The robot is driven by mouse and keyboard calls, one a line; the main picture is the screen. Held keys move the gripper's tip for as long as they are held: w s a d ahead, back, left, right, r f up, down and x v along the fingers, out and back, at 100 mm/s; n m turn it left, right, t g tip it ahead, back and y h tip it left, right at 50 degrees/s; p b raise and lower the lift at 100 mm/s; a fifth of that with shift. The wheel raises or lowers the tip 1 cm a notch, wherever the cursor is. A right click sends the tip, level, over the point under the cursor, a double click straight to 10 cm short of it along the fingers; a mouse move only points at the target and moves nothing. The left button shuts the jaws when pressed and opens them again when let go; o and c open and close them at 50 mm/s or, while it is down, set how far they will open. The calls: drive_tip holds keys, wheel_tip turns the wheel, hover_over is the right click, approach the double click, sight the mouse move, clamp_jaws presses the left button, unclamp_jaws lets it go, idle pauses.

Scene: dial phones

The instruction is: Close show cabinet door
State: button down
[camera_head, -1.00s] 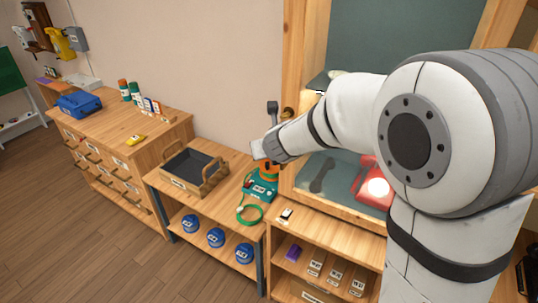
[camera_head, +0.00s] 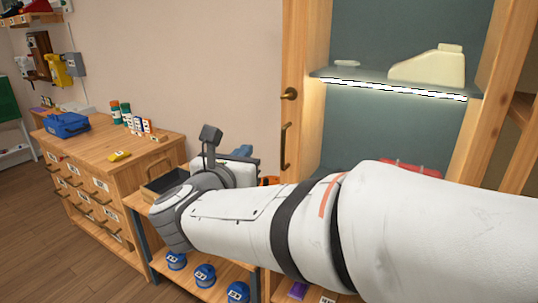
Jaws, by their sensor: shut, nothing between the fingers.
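The show cabinet (camera_head: 370,135) stands at the right of the head view, with a wooden frame, a teal back and a lit shelf. A wooden upright (camera_head: 303,60) on its left side carries a brass knob (camera_head: 289,94) and a dark pull handle (camera_head: 285,146). I cannot tell from this view how far the door is open. My gripper (camera_head: 244,162) is left of the handle and apart from it, shut and empty, partly hidden by my wrist. My arm hides the lower part of the cabinet.
A pale telephone-shaped item (camera_head: 430,68) stands on the lit shelf, and a red item (camera_head: 410,168) shows below it. A drawer chest (camera_head: 110,200) with a blue case (camera_head: 66,125) stands at the left. A dark tray (camera_head: 165,183) sits beside my wrist.

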drive_tip(key=p+x, duration=0.2)
drive_tip(key=x, duration=1.1)
drive_tip(key=shift+d, duration=0.4)
drive_tip(key=shift+w, duration=0.1)
